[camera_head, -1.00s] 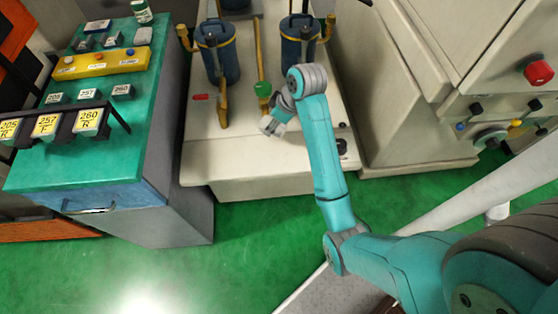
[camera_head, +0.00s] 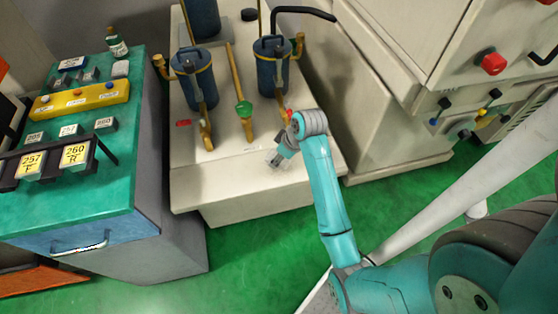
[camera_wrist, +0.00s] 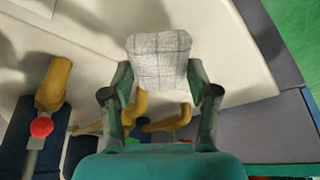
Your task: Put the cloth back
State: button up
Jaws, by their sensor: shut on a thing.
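The cloth (camera_wrist: 160,58), white-grey with thin dark check lines, is held between the two fingers of my gripper (camera_wrist: 160,82) in the wrist view. Its upper part sticks out beyond the fingertips over the pale machine top. In the head view my gripper (camera_head: 279,158) is small, above the front right part of the cream machine top (camera_head: 240,178). The cloth cannot be told clearly from the fingers there. I cannot tell how high it is above the surface.
The green-topped cabinet (camera_head: 128,150) at left carries a yellow bar (camera_head: 80,98), labelled blocks and a bottle (camera_head: 117,42).

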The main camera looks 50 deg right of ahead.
jog(key=shift+f, duration=1.4)
jog(key=shift+f, duration=0.15)
jog(key=o, duration=1.1)
